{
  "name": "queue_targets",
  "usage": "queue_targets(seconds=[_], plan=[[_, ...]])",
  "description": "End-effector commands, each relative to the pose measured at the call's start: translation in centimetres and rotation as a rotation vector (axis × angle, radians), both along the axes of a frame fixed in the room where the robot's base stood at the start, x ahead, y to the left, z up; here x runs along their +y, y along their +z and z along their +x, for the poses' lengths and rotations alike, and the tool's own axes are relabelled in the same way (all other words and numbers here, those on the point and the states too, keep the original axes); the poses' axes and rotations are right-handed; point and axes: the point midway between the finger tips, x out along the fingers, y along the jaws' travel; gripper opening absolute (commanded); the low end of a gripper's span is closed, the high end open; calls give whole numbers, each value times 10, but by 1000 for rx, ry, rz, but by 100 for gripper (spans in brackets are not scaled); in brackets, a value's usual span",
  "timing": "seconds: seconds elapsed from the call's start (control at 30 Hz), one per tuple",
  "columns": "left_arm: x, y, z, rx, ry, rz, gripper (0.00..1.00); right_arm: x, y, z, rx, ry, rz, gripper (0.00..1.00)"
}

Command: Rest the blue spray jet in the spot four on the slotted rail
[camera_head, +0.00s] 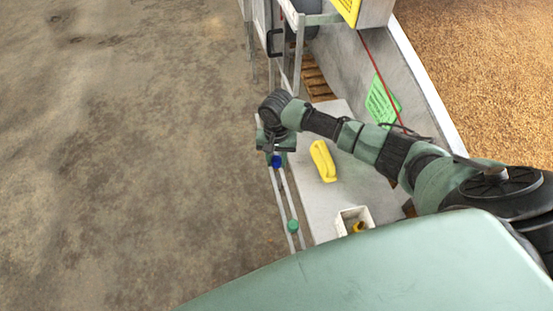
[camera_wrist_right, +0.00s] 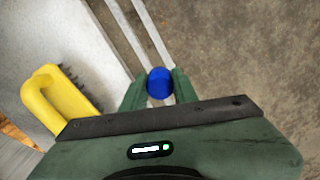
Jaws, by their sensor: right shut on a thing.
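The blue spray jet (camera_head: 276,161) shows as a small round blue top at my right gripper (camera_head: 275,155). In the right wrist view the blue spray jet (camera_wrist_right: 160,83) sits between the two fingers of the right gripper (camera_wrist_right: 158,88), which is shut on it. The slotted rail (camera_head: 283,195) is a pair of thin pale bars along the table's left edge. It also passes behind the jet in the right wrist view (camera_wrist_right: 128,30). A green piece (camera_head: 293,226) sits at the rail's near end. I cannot tell whether the jet touches the rail. My left gripper is not in view.
A yellow-handled brush (camera_head: 323,161) lies on the pale table (camera_head: 335,205), right of the rail. A white box (camera_head: 353,218) with a yellow thing inside stands at the table's near end. Open floor (camera_head: 130,150) lies to the left.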

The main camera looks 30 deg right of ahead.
Motion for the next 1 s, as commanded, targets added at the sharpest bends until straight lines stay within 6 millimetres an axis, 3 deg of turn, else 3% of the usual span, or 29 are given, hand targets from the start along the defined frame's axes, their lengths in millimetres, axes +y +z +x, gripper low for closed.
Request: queue_targets(seconds=[0.57,1.0], plan=[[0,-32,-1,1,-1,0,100,0,-18,0,-2,1,-1,0],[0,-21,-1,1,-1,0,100,0,-32,0,1,0,1,0]])
